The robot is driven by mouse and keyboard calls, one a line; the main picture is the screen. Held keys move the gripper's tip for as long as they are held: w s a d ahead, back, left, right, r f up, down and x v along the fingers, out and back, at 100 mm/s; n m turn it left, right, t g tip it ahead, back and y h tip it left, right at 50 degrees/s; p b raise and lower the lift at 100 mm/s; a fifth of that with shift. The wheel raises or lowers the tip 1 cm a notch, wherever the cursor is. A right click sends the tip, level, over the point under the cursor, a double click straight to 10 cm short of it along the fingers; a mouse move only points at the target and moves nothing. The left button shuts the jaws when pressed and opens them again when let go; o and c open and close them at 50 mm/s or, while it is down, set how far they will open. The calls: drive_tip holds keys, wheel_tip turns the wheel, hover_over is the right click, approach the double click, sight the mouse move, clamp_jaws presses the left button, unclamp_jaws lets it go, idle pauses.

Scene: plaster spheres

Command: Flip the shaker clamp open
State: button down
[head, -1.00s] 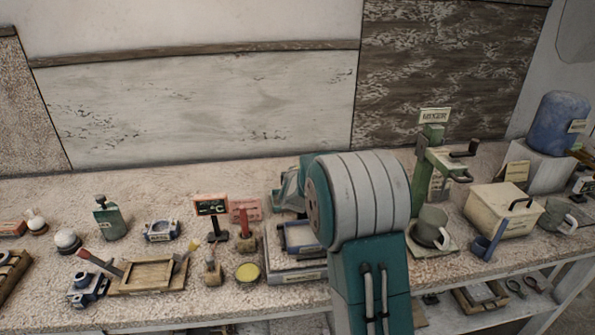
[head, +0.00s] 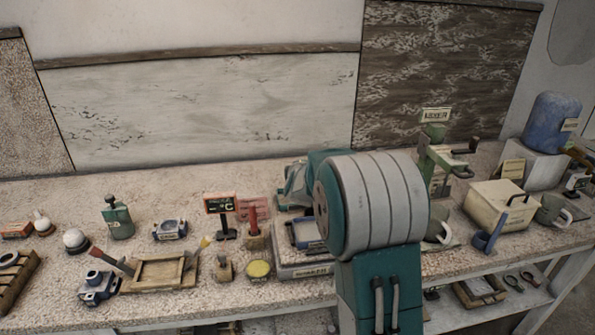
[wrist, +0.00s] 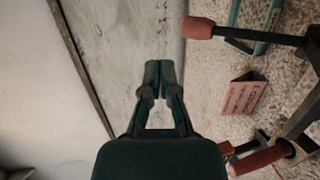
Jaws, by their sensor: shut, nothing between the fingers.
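My gripper (wrist: 155,70) points away from the wrist camera, its fingers together and empty. In the head view, my arm hides part of a low grey machine (head: 305,271) with a blue frame (head: 303,234) on top. It may be the shaker, but its label is too small to read. In the wrist view, a red-pink grip (wrist: 198,27) on a dark rod lies up and right of my fingers, apart from them. A second red grip (wrist: 258,160) shows at the lower right. I cannot tell which, if either, is the clamp's.
Left of the machine stand a red-topped post (head: 253,222), a pink sign (head: 251,208) and a dark display (head: 220,203). A wooden tray (head: 159,272) lies farther left. A green mixer (head: 438,160) and a cream box (head: 497,206) stand right. A wall closes the back.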

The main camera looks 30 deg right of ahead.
drive_tip(key=shift+s+a+r, duration=0.5)
drive_tip(key=shift+s+r, duration=2.2)
drive_tip(key=shift+r, duration=0.7)
drive_tip(key=s+a+r+m+g+y, duration=0.15)
drive_tip(key=s+a+m+y, duration=0.3)
drive_tip(key=s+a, duration=0.7)
drive_tip(key=s+a+f+m+g, duration=0.2)
drive_tip(key=s+m, duration=0.1)
drive_tip(key=s, duration=0.5)
drive_tip(key=s+a+f+m+g+y, duration=0.1)
drive_tip(key=s+a+f+m+g, duration=0.1)
drive_tip(key=s, duration=0.6)
drive_tip(key=s+a+f+m+g+y, duration=0.1)
drive_tip(key=s+a+f+m+g, duration=0.1)
drive_tip(key=s+m, duration=0.2)
drive_tip(key=s, duration=0.3)
drive_tip(key=shift+s+a, duration=0.2)
drive_tip(key=shift+s, duration=0.2)
drive_tip(key=shift+a+g, duration=0.1)
drive_tip(key=shift+g, duration=0.15)
